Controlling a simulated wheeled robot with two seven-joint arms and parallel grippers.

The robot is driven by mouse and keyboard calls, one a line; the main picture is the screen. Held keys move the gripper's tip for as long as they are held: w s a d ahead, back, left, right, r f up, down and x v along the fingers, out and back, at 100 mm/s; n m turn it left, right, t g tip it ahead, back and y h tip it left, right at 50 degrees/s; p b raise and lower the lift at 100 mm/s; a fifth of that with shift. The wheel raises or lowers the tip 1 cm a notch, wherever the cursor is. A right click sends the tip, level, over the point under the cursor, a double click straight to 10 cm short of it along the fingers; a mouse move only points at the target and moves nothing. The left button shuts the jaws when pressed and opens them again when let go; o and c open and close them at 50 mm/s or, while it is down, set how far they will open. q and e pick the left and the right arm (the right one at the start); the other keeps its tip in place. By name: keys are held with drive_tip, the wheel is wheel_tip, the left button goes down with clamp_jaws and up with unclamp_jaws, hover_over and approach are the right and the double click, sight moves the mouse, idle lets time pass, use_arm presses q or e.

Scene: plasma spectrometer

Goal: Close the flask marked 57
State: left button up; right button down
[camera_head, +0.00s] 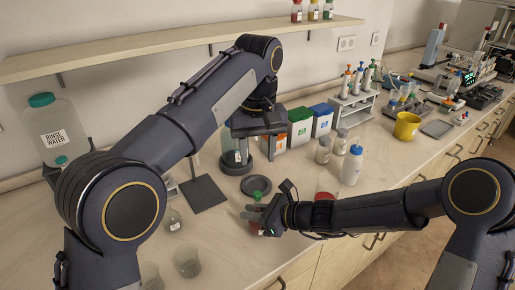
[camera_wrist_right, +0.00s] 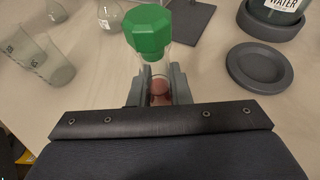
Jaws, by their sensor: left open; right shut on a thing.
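My right gripper (camera_head: 262,217) is shut on a clear glass vessel (camera_wrist_right: 155,62) with a long neck, over the front of the bench. A green faceted stopper (camera_wrist_right: 147,30) sits at the top of its neck, and reddish content shows between the fingers (camera_wrist_right: 160,90). The stopper also shows in the head view (camera_head: 257,196). The fingers and arm hide most of the body, and I cannot read a 57 on it. My left gripper (camera_head: 258,128) is open and empty in the head view, above the bench near a bottle on a dark round base.
That water bottle (camera_head: 235,157) stands behind a dark round dish (camera_head: 256,186). A dark flat plate (camera_head: 203,193), a clear flask (camera_head: 172,220) and beakers (camera_head: 187,262) are to the left. A white wash bottle (camera_head: 351,166) and colored boxes (camera_head: 300,128) stand behind my right arm.

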use_arm(q)
drive_tip(key=shift+r, duration=0.4)
use_arm(e)
drive_tip(key=shift+s+d+f, duration=0.15)
drive_tip(key=shift+f, duration=0.3)
drive_tip(key=c, duration=1.3)
unclamp_jaws()
drive_tip(key=shift+c, duration=0.2)
drive_tip(key=shift+o, duration=0.3)
drive_tip(key=shift+r, duration=0.2)
drive_tip(key=shift+r, duration=0.1)
drive_tip(key=v, duration=0.7)
drive_tip(key=shift+d+r+p, duration=0.1)
drive_tip(key=shift+d+p, duration=0.15)
drive_tip(key=shift+p, duration=0.05)
use_arm(q)
drive_tip(key=shift+r, duration=0.2)
drive_tip(key=shift+w, duration=0.1)
